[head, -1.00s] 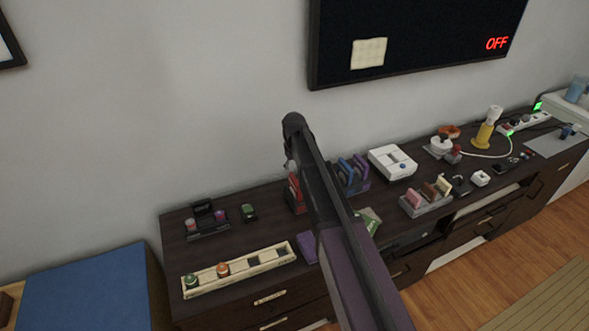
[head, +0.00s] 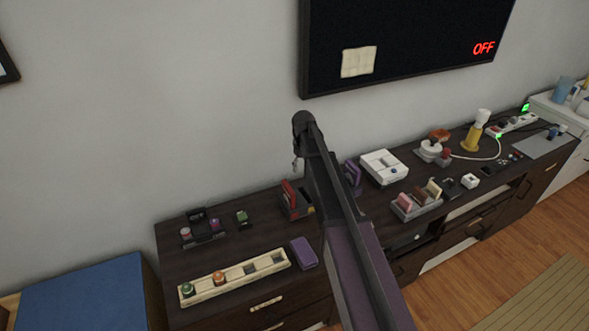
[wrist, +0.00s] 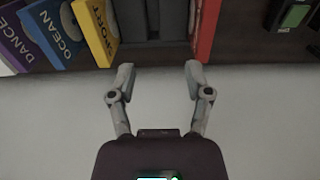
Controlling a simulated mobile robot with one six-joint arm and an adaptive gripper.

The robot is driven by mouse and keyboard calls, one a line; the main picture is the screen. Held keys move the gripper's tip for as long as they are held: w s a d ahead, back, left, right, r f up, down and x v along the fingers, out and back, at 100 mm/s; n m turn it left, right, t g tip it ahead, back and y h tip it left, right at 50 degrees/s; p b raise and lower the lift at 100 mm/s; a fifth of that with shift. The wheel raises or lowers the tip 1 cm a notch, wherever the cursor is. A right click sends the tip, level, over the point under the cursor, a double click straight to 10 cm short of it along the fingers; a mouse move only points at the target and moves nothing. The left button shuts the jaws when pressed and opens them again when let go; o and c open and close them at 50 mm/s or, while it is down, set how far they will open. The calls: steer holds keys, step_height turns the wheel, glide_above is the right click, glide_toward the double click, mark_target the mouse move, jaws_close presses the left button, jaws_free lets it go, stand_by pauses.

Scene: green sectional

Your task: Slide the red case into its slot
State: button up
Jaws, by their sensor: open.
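The red case (head: 288,194) stands at the left end of a dark rack on the cabinet, just left of my arm. In the wrist view the red case (wrist: 207,30) shows as a narrow red panel at upper right. Dark, empty-looking rack slots (wrist: 153,25) lie left of it, then a yellow SPORT case (wrist: 95,30), a blue OCEAN case (wrist: 50,32) and a purple DANCE case (wrist: 17,42). My gripper (wrist: 159,70) is open and empty, its right fingertip close to the red case; contact cannot be told. My arm hides the rack's middle in the head view.
A purple flat item (head: 303,252) lies in front of the rack. A cream tray (head: 235,276) is at the front left, a small green device (head: 242,217) left of the red case. A white console (head: 384,167) stands right. The wall is close behind.

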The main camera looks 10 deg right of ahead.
steer(key=shift+w+d+f, duration=0.15)
steer(key=shift+d, duration=0.55)
stand_by(0.4)
steer(key=s+d+m, duration=0.1)
steer(key=s+m, duration=0.2)
steer(key=s, duration=2.6)
steer(key=shift+s+d+m, duration=0.2)
steer(key=shift+d+m, duration=0.05)
steer(key=shift+m, duration=0.05)
